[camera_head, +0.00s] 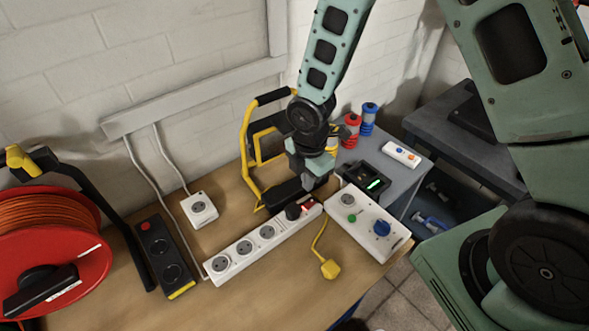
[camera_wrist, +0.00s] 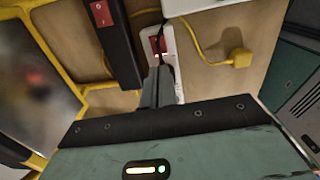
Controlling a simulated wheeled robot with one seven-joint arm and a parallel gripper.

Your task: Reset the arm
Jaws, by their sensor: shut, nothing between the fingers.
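My green arm reaches down from the top of the head view to my gripper (camera_head: 308,184), which is above the back of the wooden workbench (camera_head: 110,300). In the wrist view my gripper (camera_wrist: 160,72) has its dark fingers together, with nothing between them. The fingers point at the red-switch end of a white power strip (camera_head: 240,249), which also shows in the wrist view (camera_wrist: 172,60). A black plug (camera_head: 293,211) sits at that end of the strip. Whether the fingertips touch the strip or plug cannot be told.
A yellow frame (camera_head: 246,150) stands close behind my gripper. A white control box (camera_head: 368,222) with a blue knob and a yellow plug (camera_head: 330,268) lie to the right. A red cable reel (camera_head: 45,250) and black power strip (camera_head: 165,258) are left. The front bench is clear.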

